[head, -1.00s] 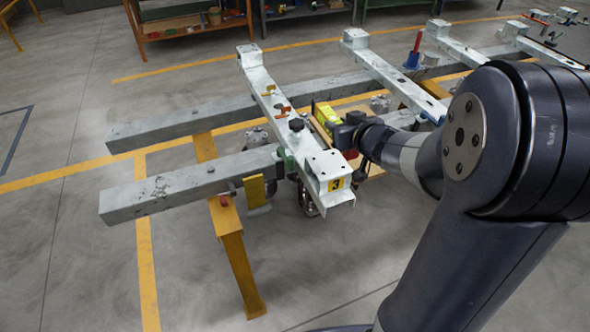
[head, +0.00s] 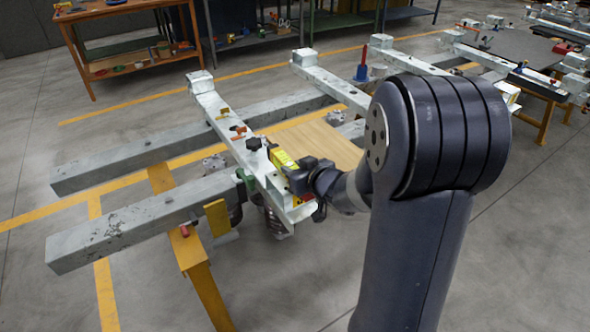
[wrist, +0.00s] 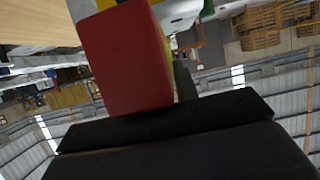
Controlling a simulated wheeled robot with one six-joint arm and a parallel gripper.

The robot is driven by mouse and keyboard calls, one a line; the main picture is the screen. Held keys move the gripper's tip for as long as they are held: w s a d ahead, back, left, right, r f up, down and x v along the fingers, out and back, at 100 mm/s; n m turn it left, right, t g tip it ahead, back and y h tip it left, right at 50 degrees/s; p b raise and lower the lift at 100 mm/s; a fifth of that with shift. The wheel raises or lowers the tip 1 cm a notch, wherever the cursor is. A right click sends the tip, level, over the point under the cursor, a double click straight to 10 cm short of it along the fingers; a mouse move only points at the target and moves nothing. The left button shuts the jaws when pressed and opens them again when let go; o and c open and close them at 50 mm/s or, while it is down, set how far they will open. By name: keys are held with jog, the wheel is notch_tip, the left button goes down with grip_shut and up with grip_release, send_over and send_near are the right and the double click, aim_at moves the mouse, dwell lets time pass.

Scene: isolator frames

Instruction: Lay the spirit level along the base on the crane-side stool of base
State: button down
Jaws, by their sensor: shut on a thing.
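The yellow spirit level (head: 282,159) is held in my gripper (head: 297,174), at the near end of the white base (head: 235,138). It lies roughly along the base, at or just over its right edge; I cannot tell whether it touches. The far stool (head: 200,80) stands clear at the other end. In the wrist view a red end block (wrist: 125,55), seemingly the level's end, fills the upper middle above a dark gripper finger (wrist: 165,120).
The base rests across two grey beams (head: 130,220) on yellow trestles (head: 205,285). A dark knob (head: 253,144) and small orange clips sit on the base. A wooden board (head: 315,143) lies to its right. Another white base (head: 335,83) and a red-and-blue cone-like item (head: 362,65) stand beyond.

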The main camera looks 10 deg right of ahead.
jog(key=c, duration=1.5)
grip_release()
jog(key=shift+f, duration=0.15)
jog(key=shift+c, duration=0.2)
jog(key=o, duration=0.5)
jog(key=shift+c, duration=0.2)
jog(key=shift+r, duration=0.3)
jog(key=p+v, duration=0.2)
jog(key=v, duration=1)
jog(key=shift+p, duration=0.4)
jog(key=shift+f, duration=0.15)
